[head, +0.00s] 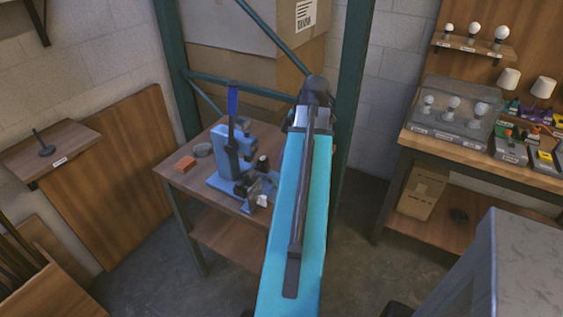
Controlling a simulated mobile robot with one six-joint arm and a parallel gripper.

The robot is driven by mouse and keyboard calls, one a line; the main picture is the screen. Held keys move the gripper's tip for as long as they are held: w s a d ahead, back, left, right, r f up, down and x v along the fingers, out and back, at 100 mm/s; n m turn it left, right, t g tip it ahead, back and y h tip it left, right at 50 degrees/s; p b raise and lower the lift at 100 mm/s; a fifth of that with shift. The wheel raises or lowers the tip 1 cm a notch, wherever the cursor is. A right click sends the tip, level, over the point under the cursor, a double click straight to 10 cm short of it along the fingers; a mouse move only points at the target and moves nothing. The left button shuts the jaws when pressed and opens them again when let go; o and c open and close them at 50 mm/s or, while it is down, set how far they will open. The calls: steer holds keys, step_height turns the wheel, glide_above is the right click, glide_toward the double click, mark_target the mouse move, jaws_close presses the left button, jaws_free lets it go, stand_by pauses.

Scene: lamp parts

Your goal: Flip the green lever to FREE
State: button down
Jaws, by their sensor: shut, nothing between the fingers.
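I cannot make out a lever that is clearly green, nor the word FREE. A blue press-like device (229,160) stands on the small wooden table at centre left. Its upright handle (233,100) is dark blue. Dark grey parts (262,186) sit at the device's right front, too small to tell apart. My cyan arm rises through the middle of the view just right of the device and covers part of the table. I cannot make out my gripper; the arm may hide it.
An orange block (185,163) and a grey ring (203,150) lie left of the device on the small table (180,180). At right, a bench (425,143) holds a clear case of bulbs (450,112), lamps and small switch boxes (509,150). A grey-topped surface (530,260) is at lower right.

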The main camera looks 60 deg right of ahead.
mark_target(274, 183)
steer(key=shift+p+x, duration=0.8)
steer(key=shift+x, duration=3.65)
steer(key=shift+s+d, duration=0.4)
steer(key=shift+s+d+b, duration=0.1)
steer(key=shift+d+b, duration=0.2)
steer(key=shift+b, duration=0.05)
steer(key=shift+s+d, duration=0.3)
steer(key=shift+d, duration=0.6)
steer(key=shift+a, duration=0.1)
steer(key=shift+s+d, duration=0.5)
